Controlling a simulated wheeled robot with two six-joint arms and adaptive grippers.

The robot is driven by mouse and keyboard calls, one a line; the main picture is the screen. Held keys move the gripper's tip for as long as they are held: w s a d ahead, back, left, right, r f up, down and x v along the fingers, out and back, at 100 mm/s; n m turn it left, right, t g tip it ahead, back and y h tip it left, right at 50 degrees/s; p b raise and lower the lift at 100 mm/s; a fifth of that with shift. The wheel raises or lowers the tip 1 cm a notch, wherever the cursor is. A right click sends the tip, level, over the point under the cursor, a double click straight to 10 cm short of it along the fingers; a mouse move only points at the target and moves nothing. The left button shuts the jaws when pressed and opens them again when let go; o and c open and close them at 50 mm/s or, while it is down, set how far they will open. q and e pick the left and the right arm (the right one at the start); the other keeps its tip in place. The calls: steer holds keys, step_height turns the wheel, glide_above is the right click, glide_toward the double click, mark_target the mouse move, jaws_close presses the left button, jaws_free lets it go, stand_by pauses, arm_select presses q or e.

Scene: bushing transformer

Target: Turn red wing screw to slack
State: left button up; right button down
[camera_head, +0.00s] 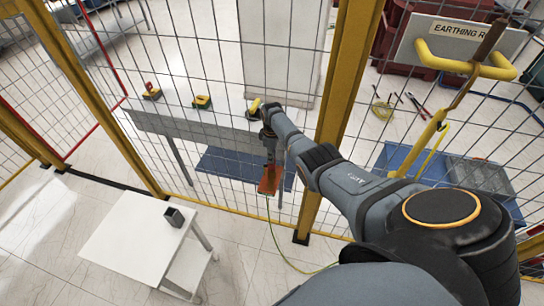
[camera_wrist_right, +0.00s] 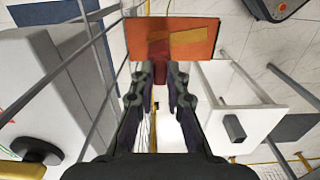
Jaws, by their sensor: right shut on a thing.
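My right gripper (camera_head: 269,155) reaches out through the fence area and points down at a red-orange part (camera_head: 270,180). In the right wrist view, the fingertips of the gripper (camera_wrist_right: 161,80) are shut on a dark red piece, which looks like the red wing screw (camera_wrist_right: 158,69). An orange plate (camera_wrist_right: 193,38) with a yellowish patch lies just beyond it. The fingers hide part of the screw, so its wing shape is not clear. My left gripper is not in view.
A white table (camera_head: 125,238) carries a small dark box (camera_head: 174,216). A yellow handle (camera_head: 470,66) hangs by a sign. A yellow-green cable (camera_head: 273,235) runs down.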

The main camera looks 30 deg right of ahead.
steer(key=shift+n, duration=1.1)
steer(key=c, duration=1.3)
jaws_free()
steer(key=shift+c, duration=0.2)
step_height(320, 180, up, 12)
